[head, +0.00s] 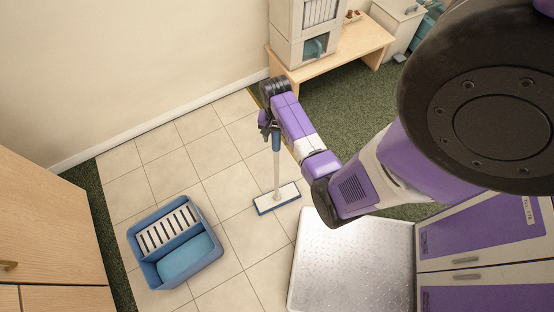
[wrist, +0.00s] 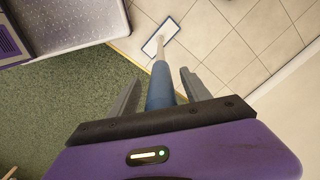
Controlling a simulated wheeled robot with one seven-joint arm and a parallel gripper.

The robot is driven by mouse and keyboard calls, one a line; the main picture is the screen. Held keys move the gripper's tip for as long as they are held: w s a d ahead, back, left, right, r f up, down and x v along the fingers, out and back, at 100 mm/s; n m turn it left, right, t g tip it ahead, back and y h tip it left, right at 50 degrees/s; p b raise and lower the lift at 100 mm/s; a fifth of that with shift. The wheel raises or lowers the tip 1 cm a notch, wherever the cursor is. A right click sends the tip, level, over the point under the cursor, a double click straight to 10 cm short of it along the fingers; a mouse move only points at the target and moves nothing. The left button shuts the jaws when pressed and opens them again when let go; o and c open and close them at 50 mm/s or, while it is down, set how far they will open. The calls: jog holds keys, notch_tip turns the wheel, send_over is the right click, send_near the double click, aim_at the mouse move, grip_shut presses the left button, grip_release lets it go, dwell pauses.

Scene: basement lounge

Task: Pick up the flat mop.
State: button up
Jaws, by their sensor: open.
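The flat mop (head: 277,168) stands upright on the tiled floor, with a white pole, a blue grip and a flat white head with a blue edge (head: 277,198). In the wrist view its blue grip (wrist: 160,86) runs between the two fingers of my gripper (wrist: 157,88), and its head (wrist: 160,37) shows beyond. The fingers are apart, with a gap visible on each side of the grip. In the head view my gripper (head: 268,124) is at the top of the mop, partly hidden by my arm.
A blue mop bucket (head: 146,262) with a slatted wringer stands on the tiles at the left. A low wooden bench (head: 347,52) carrying a light-coloured dispenser-like unit (head: 306,28) stands behind my arm. A wooden cabinet (head: 45,225) is at far left. Tiles around the mop head are clear.

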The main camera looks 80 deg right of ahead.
jog(key=shift+f, duration=0.3)
grip_shut()
jog(key=shift+r, duration=0.1)
dwell(1.1)
